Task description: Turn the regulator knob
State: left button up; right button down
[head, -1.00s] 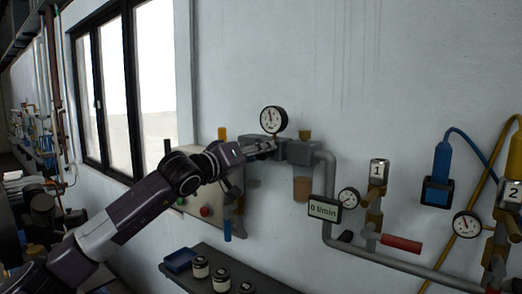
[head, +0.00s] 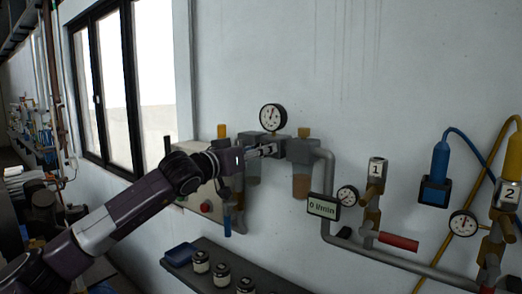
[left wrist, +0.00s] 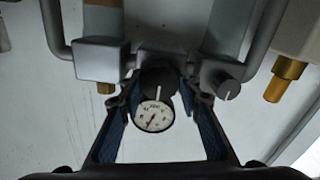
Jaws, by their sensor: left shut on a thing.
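The black regulator knob (left wrist: 157,84), with a white mark line on it, sits between the blue-padded fingers of my left gripper (left wrist: 160,78) in the left wrist view. The fingers are shut on it. In the head view my left gripper (head: 267,150) reaches the regulator on the wall and hides the knob. The round regulator gauge (head: 273,117) stands just above the gripper. The gauge also shows below the knob in the left wrist view (left wrist: 154,117). My right gripper is in neither view.
A second knob (left wrist: 221,85) with a white line sits close to the right finger. A flow display (head: 323,207) reads 0 l/min. Valve 1 with a red handle (head: 398,242) is to the right. A dark shelf (head: 251,264) with several jars is below.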

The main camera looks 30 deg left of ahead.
pick_arm(q)
jog(key=shift+d+f, duration=0.1)
jog(key=shift+f, duration=0.35)
jog(key=o, duration=1)
jog(key=shift+c, duration=0.2)
jog(key=shift+o, duration=1)
jog(key=shift+r, duration=0.3)
jog(key=s+a, duration=0.1)
jog(key=s, duration=1.1)
